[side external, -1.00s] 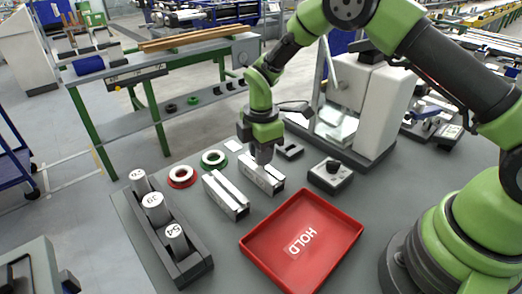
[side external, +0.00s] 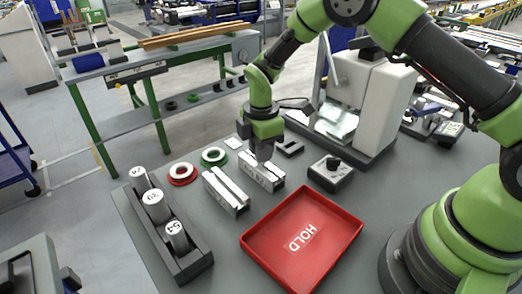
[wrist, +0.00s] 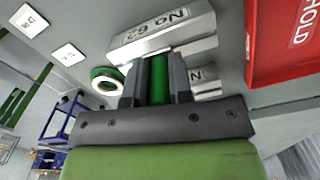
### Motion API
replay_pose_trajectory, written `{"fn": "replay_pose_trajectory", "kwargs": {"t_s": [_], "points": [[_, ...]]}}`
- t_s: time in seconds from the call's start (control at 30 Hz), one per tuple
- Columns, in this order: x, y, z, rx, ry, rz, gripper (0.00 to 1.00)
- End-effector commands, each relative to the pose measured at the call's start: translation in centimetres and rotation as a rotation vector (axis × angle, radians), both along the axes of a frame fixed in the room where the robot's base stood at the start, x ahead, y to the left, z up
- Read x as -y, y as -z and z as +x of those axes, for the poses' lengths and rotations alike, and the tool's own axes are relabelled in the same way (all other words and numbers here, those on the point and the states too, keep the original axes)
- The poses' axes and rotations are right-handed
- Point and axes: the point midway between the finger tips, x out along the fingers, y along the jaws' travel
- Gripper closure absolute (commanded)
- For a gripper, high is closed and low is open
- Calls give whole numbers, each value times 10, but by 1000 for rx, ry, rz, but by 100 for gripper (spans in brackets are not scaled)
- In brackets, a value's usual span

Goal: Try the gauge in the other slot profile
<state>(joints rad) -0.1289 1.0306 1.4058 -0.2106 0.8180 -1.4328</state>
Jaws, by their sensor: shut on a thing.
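Two silver slot profiles lie side by side on the grey table: a near one (side external: 227,193) and a far one (side external: 264,178). My gripper (side external: 262,156) points down over the far profile. In the wrist view it is shut on the green gauge (wrist: 158,80), which stands between the fingers. The gauge's lower end is hidden, so I cannot tell whether it is in the slot or above it.
A red HOLD tray (side external: 345,254) lies in front. A dark rack (side external: 190,267) with numbered cylinders stands at left. Red (side external: 182,174) and green (side external: 214,157) rings lie beside the profiles. A small dark block with a knob (side external: 330,174) is at right.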

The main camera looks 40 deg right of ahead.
Motion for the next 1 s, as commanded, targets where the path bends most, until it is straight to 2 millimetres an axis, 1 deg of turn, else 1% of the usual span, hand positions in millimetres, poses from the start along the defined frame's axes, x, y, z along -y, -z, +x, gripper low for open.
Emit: {"fn": "replay_pose_trajectory", "kwargs": {"t_s": [0.23, 1.0], "points": [[0, -1, -1, -3, -1, -1, 100], [0, -43, 0, 1, 0, 0, 100]]}}
